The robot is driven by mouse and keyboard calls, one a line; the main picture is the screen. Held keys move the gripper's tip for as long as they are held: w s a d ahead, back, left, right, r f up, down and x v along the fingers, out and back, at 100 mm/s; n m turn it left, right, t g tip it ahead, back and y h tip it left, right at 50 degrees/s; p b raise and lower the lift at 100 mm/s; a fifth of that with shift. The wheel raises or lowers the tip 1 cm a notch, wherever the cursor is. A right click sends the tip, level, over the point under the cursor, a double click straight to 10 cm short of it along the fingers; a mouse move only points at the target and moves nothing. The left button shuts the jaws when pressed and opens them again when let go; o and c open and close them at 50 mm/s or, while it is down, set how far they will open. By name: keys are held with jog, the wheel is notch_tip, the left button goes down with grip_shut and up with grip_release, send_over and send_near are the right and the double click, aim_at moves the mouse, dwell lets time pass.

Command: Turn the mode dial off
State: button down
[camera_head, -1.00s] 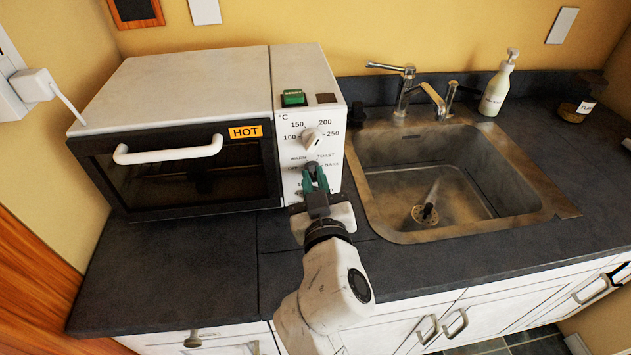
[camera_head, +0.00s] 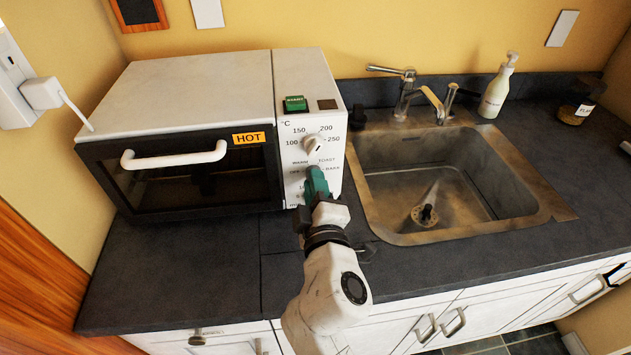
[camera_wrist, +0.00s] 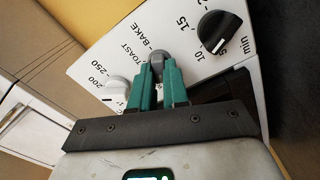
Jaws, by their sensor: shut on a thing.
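The toaster oven (camera_head: 180,85) stands on the counter with its control panel on the right side. In the wrist view, the mode dial (camera_wrist: 157,55) is a small dark grey knob between the teal fingertips of my gripper (camera_wrist: 158,68), near the words TOAST and BAKE. My gripper is shut on it. In the head view, my gripper (camera_head: 316,176) reaches the panel just below the white temperature dial (camera_head: 312,144) and hides the mode dial. The dial's pointer cannot be made out.
A black timer knob (camera_wrist: 220,31) sits close to the fingers in the wrist view. A green button (camera_head: 295,103) is at the panel's top. The oven door has a HOT label (camera_head: 249,138). A sink (camera_head: 440,185) lies to the right; the counter in front (camera_head: 180,265) is clear.

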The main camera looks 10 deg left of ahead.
jog(key=shift+f+n+p, duration=0.15)
jog(key=shift+n+p, duration=0.5)
jog(key=shift+n, duration=1.65)
jog(key=c, duration=1.1)
grip_release()
jog(key=shift+s, duration=0.1)
jog(key=shift+b+v, duration=0.5)
jog(key=shift+v, duration=4.8)
